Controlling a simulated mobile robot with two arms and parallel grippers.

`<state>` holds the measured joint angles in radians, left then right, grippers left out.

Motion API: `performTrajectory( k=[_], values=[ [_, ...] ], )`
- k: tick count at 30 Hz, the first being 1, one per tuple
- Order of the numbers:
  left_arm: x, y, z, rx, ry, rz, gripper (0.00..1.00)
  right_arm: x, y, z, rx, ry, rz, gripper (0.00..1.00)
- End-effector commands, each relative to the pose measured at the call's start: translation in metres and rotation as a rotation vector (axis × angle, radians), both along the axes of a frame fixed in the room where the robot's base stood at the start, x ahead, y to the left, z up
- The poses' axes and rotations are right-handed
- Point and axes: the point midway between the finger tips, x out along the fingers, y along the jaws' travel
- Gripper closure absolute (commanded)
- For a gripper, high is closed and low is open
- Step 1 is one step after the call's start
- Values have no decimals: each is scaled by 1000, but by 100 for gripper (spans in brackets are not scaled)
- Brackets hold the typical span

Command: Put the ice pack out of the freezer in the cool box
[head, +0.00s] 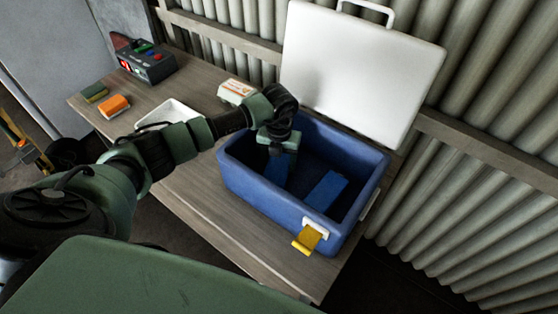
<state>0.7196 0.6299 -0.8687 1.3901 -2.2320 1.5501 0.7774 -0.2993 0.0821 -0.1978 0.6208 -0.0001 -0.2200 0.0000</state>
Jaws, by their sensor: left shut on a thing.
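The blue cool box (255,191) stands on the wooden bench with its white lid (355,70) raised at the back. My left gripper (279,155) points down into the left part of the box. It is shut on a flat blue ice pack (277,169), which hangs inside the box walls. I cannot tell whether the pack touches the box floor. A second flat blue block (327,190) lies inside the box on the right. My right gripper is out of view. I cannot make out the freezer for sure.
On the bench (200,187) are a white tray (168,112), a carton (236,91), a dark device with a red display (146,62), an orange block (114,106) and a green block (94,93). A corrugated wall stands behind.

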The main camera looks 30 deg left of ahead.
Motion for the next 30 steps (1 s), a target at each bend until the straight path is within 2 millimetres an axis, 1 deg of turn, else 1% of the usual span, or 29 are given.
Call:
performTrajectory(
  k=[6, 10, 11, 12, 13, 21, 24, 25, 28, 30],
  values=[
    [1, 0, 1, -1, -2, 0, 100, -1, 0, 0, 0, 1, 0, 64],
    [1, 0, -3, -1, -3, 0, 100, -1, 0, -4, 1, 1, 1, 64],
    [0, 0, -3, -1, -1, 0, 28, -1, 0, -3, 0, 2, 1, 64],
    [0, 0, -2, -1, -1, 0, 17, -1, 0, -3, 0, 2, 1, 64],
    [0, 0, -2, -1, -1, 0, 15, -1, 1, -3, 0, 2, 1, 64],
    [0, 0, -2, -1, -1, 0, 15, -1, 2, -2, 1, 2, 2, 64],
    [0, 0, 3, -1, -1, 0, 15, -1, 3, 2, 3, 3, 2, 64],
    [1, 0, 4, 0, -2, 0, 15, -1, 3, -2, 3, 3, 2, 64],
    [2, -1, 18, -2, -5, 0, 15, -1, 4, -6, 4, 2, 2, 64],
    [2, 0, 32, 0, -7, -1, 15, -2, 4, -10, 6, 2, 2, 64]
  ],
)
